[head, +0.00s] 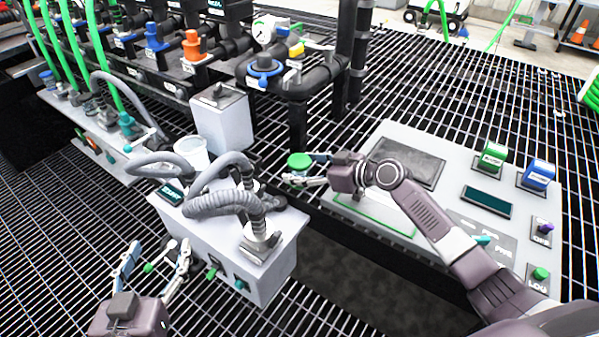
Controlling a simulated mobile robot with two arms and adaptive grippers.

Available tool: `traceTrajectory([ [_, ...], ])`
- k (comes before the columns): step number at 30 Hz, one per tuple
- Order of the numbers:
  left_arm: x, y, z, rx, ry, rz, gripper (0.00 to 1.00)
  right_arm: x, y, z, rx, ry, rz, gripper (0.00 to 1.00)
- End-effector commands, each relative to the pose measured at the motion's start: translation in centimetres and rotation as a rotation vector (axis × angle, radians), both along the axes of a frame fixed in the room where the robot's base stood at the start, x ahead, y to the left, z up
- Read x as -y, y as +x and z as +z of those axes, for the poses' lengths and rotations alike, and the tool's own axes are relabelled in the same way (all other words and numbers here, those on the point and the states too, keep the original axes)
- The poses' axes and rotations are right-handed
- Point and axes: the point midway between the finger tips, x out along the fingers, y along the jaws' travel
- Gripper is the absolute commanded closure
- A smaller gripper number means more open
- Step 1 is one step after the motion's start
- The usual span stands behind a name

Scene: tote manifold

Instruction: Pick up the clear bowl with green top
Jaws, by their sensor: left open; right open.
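The clear bowl with the green top (299,161) is in the middle of the head view. Its round green lid shows well; its clear body is mostly hidden by the fingers. My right gripper (301,168) reaches in from the right with its fingers open, one on the far side and one on the near side of the bowl. I cannot tell whether they touch it. My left gripper (158,247) is open at the lower left, well away from the bowl, with no bowl in it.
A grey control panel (456,160) with a green and a blue switch lies under my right arm. A white box (275,262) with grey hoses stands left of the bowl. A small green-tipped rod (150,267) shows between my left fingers. Black pipes (300,85) rise behind the bowl.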

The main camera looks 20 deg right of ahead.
Motion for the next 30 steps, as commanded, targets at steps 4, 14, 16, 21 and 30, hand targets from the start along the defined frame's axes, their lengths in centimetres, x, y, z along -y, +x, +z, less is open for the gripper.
traceTrajectory([
  [4,0.22,0.27,0.88,0.041,-0.011,-0.003,0.38,-0.49,0.69,-0.33,0.001,-0.001,-0.001,0.35],
  [14,0.23,0.29,0.98,0.044,-0.011,-0.003,0.38,-0.51,0.7,-0.33,0.001,-0.001,-0.001,0.47],
  [16,0.23,0.29,0.98,0.044,-0.011,-0.003,0.38,-0.51,0.69,-0.33,0.001,-0.001,-0.001,0.55],
  [21,0.21,0.28,0.97,0.044,-0.011,-0.003,0.38,-0.5,0.69,-0.33,0.001,-0.001,-0.001,0.73],
  [30,0.19,0.28,0.98,0.043,-0.011,-0.002,0.38,-0.49,0.71,-0.24,0.002,0.0,-0.001,0.83],
])
